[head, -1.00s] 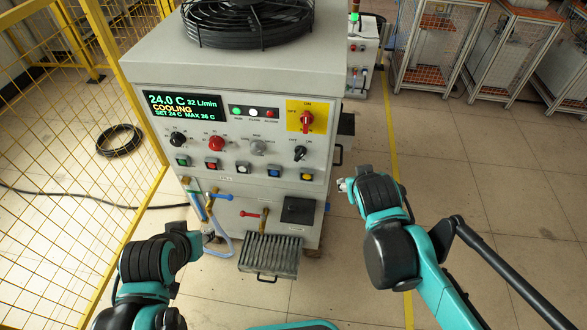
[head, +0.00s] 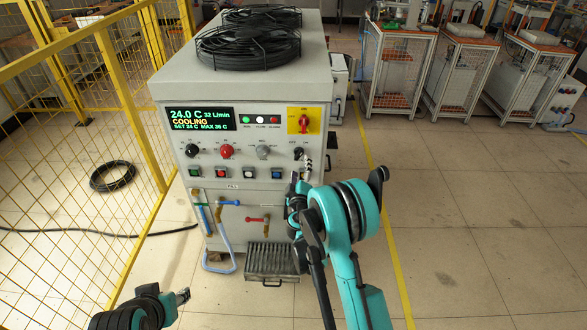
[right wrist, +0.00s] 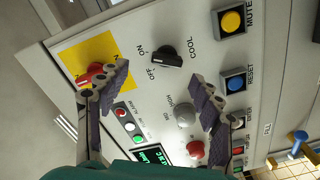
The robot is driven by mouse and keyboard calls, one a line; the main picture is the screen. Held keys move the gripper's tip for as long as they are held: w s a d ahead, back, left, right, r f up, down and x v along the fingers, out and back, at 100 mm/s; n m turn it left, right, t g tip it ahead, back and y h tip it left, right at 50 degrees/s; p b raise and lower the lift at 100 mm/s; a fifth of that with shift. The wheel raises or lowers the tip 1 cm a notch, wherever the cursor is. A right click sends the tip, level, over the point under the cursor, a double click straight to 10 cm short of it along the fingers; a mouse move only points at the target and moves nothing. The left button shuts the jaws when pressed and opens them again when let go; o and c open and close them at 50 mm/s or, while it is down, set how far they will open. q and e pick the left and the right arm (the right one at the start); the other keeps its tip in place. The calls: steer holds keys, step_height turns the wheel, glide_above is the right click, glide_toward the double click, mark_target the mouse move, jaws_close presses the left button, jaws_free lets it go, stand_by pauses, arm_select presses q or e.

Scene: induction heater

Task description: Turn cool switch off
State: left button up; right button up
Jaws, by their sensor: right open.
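The cool switch (head: 298,153) is a black rotary knob on the right of the machine's front panel, between OFF and ON marks. It shows fully in the right wrist view (right wrist: 168,57), where its bar seems to lean toward ON. My right gripper (head: 301,178) is in front of the panel just below the knob. In the right wrist view its fingers (right wrist: 160,78) are spread and empty, one on each side of the knob's line, apart from it. My left gripper (head: 182,296) is low at the left; its fingers are too unclear to read.
The display (head: 200,119) reads COOLING, 24.0 C. A red switch on a yellow plate (head: 303,121) is above the knob. A blue button (right wrist: 235,83) and a yellow button (right wrist: 232,20) are close by. A yellow mesh fence (head: 100,130) stands at left.

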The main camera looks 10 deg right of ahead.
mark_target(299, 157)
steer(key=x, duration=0.2)
steer(key=b+x, duration=0.1)
steer(key=x, duration=0.1)
steer(key=f+b+x, duration=0.1)
steer(key=x, duration=0.1)
steer(key=shift+w+a+f, duration=0.15)
steer(key=shift+w+a, duration=0.15)
steer(key=shift+w, duration=0.05)
steer(key=shift+w+d, duration=0.15)
steer(key=shift+w, duration=0.4)
steer(key=shift+c, duration=0.4)
steer(key=c, duration=1.1)
